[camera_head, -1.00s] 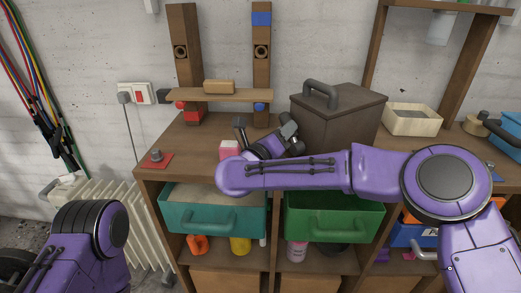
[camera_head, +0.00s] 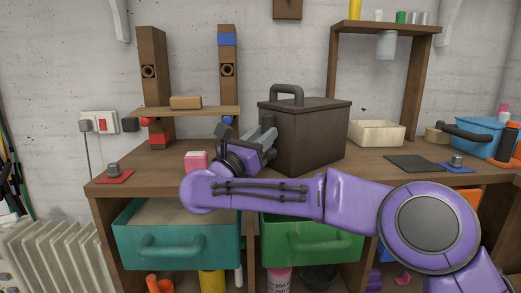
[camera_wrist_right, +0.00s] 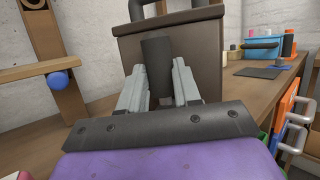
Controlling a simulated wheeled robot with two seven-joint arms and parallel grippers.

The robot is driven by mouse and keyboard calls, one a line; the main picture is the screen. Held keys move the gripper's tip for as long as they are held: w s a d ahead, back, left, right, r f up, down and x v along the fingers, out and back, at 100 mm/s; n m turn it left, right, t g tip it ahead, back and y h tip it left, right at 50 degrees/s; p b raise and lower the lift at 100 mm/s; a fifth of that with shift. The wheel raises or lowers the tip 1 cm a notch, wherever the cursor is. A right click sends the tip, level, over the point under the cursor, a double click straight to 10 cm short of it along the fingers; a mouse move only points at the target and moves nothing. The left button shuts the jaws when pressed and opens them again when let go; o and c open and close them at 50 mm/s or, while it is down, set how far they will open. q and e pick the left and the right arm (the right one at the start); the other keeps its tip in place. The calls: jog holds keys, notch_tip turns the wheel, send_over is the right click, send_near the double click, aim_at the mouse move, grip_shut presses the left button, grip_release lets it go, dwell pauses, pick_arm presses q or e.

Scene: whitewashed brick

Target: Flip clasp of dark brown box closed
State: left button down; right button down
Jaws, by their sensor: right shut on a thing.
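The dark brown box (camera_head: 318,137) stands on the wooden bench, its lid down and its grey handle (camera_head: 287,91) upright on top. In the right wrist view the box (camera_wrist_right: 204,49) fills the top middle. A dark grey clasp (camera_wrist_right: 157,58) shows on its near face, between the two light grey fingers. My right gripper (camera_head: 266,133) is at the left side of the box in the head view. In the right wrist view the right gripper (camera_wrist_right: 160,88) is shut on the clasp. Its exact contact is hard to see. My left gripper is out of view.
A pink-and-white block (camera_head: 196,162) sits left of my right wrist. A small shelf (camera_head: 187,112) stands behind at left. A cream tray (camera_head: 376,134) and a dark mat (camera_head: 415,163) lie to the right. Teal (camera_head: 178,247) and green (camera_head: 310,243) drawers are below.

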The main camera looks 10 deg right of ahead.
jog(key=shift+s+m+b, duration=0.1)
jog(key=shift+m+b, duration=0.2)
jog(key=shift+m, duration=0.1)
jog(key=c, duration=1.1)
grip_release()
jog(key=shift+o, duration=0.2)
jog(key=shift+a, duration=0.1)
jog(key=shift+f, duration=0.1)
jog(key=v, duration=1)
jog(key=shift+a, duration=0.2)
jog(key=shift+f, duration=0.15)
